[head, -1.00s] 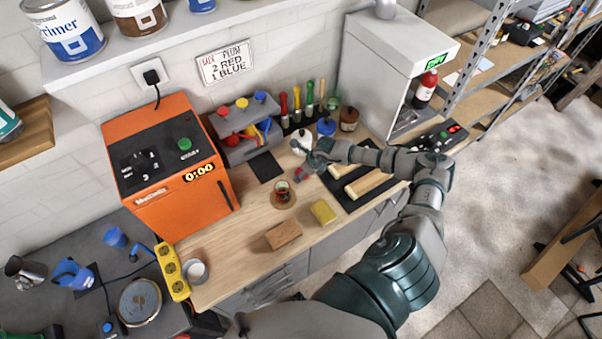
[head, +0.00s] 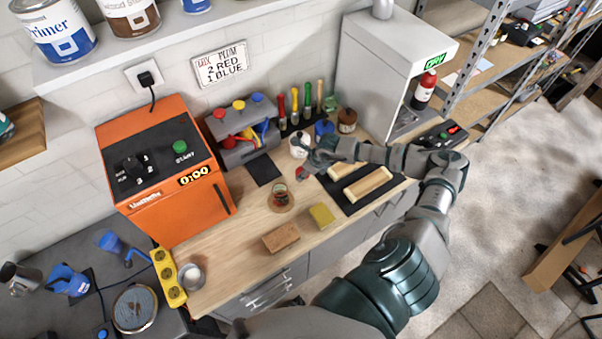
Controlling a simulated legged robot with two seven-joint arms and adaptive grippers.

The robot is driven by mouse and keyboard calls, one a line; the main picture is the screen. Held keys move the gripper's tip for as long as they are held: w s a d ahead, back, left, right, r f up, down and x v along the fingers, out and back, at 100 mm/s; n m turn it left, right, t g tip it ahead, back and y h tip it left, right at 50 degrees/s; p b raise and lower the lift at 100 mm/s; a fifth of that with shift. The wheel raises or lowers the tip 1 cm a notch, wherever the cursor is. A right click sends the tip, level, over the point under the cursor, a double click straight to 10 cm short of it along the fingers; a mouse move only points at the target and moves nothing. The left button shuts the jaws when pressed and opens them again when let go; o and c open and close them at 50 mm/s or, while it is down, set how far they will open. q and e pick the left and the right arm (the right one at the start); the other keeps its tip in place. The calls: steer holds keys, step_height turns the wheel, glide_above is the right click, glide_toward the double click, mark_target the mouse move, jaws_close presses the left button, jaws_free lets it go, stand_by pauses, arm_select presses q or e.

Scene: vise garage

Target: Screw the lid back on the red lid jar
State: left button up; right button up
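A small glass jar (head: 281,199) with dark reddish contents stands on the wooden worktop, its top seemingly open. My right gripper (head: 303,169) reaches in from the right and is above and to the right of the jar in the picture, apart from it. A small red piece (head: 300,174), which looks like the red lid, shows at its fingertips, and the fingers seem closed on it. The fingers are small and partly hidden. My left gripper is not in view.
An orange machine (head: 165,170) stands left of the jar. A brown block (head: 281,238) and a yellow sponge (head: 321,216) lie in front. A white cup (head: 299,147) is behind the gripper. A black mat (head: 347,201) with wooden pieces lies right, under my arm.

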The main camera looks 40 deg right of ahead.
steer(key=s+b, duration=0.1)
steer(key=s, duration=0.6)
steer(key=shift+d+r+b, duration=0.1)
steer(key=shift+b, duration=0.2)
steer(key=s, duration=0.2)
steer(key=s+a+b, duration=0.1)
steer(key=s, duration=0.1)
steer(key=s+r, duration=0.1)
steer(key=s, duration=0.1)
steer(key=shift+s+a+b, duration=0.15)
steer(key=shift+a+b, duration=0.05)
steer(key=shift+b, duration=0.15)
steer(key=shift+s+a+r, duration=0.1)
steer(key=shift+s+r, duration=0.05)
steer(key=shift+s, duration=0.3)
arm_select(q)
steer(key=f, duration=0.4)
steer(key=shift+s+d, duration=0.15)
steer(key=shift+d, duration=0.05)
arm_select(e)
steer(key=shift+s, duration=0.1)
